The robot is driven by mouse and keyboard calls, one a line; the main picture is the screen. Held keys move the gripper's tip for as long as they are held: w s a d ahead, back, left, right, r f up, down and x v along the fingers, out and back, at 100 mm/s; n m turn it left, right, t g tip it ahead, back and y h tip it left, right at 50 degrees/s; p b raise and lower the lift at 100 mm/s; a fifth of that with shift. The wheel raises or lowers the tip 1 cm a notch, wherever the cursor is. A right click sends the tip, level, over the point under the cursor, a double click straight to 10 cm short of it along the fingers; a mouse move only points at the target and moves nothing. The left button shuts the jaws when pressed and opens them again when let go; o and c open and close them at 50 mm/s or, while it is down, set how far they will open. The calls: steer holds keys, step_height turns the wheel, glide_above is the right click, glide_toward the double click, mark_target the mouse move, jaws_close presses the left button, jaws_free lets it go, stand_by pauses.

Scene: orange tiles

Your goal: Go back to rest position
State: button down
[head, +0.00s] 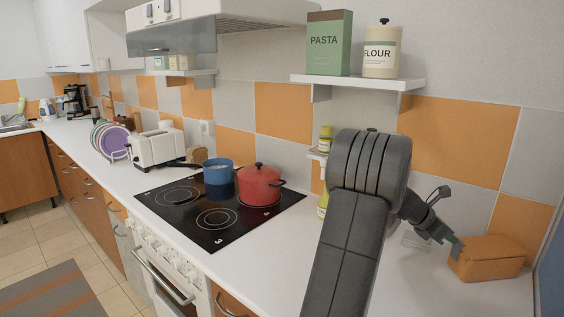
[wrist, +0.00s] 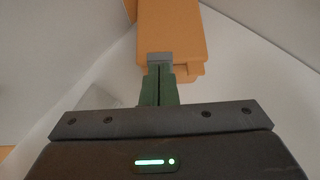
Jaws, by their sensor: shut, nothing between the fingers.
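My gripper (head: 456,241) is shut and empty at the right end of the counter in the head view. In the wrist view its green fingers (wrist: 159,85) are pressed together, with their tips in front of an orange-brown lidded box (wrist: 172,28). The box (head: 490,258) stands on the counter with its lid down. The fingertips are close to its upper left side; I cannot tell whether they touch it. My arm covers part of the counter and wall in the head view.
A black stove top (head: 190,212) holds a red pot (head: 259,187) and a blue pan (head: 217,173). A shelf (head: 357,82) above carries a pasta box (head: 328,43) and a flour jar (head: 381,52). A toaster (head: 157,148) stands further left. The white counter (head: 272,241) before my arm is clear.

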mark_target(454, 252)
steer(key=shift+d+f+b, duration=0.2)
steer(key=shift+f+b, duration=1)
steer(key=shift+f, duration=0.05)
steer(key=shift+a+b, duration=0.4)
steer(key=shift+b, duration=0.05)
steer(key=shift+f+h+b, duration=0.15)
steer(key=shift+h+b, duration=0.15)
steer(key=shift+b, duration=0.5)
steer(key=shift+a+b, duration=0.1)
steer(key=shift+b, duration=0.4)
steer(key=shift+a+f+b, duration=0.1)
steer(key=shift+a+b, duration=0.2)
steer(key=shift+b, duration=0.5)
steer(key=a, duration=0.4)
steer(key=shift+s+a+f+b, duration=0.1)
steer(key=shift+a+f+b, duration=0.05)
steer(key=shift+f+b, duration=0.2)
steer(key=v, duration=0.9)
steer(key=shift+a+p, duration=0.4)
steer(key=shift+s+f, duration=0.1)
steer(key=shift+f, duration=0.1)
